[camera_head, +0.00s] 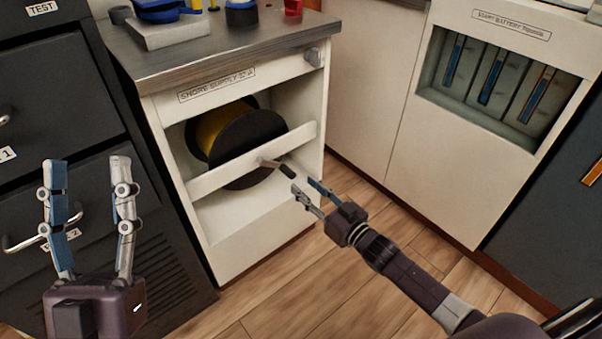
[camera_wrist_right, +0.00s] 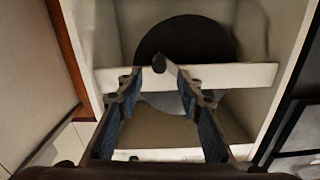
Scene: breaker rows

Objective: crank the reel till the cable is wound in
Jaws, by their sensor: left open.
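The cable reel (camera_head: 247,140) is a black disc with yellow cable (camera_head: 211,127) on its drum, inside the white cabinet's upper opening. A white bar (camera_head: 225,175) crosses in front of it. A crank with a dark handle (camera_head: 286,170) sticks out at the bar. My right gripper (camera_head: 307,186) is open and empty just short of the handle. In the right wrist view the handle (camera_wrist_right: 159,64) shows between and beyond the open fingertips (camera_wrist_right: 160,78), with no contact visible. My left gripper (camera_head: 88,162) is open and empty, in front of the dark drawers. The cable's free end is not visible.
The cabinet's worktop (camera_head: 180,55) carries blue, yellow and red items. Dark drawers with handles (camera_head: 35,235) stand left. A panel with blue-striped modules (camera_head: 490,78) is right. Wooden floor (camera_head: 290,285) is clear.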

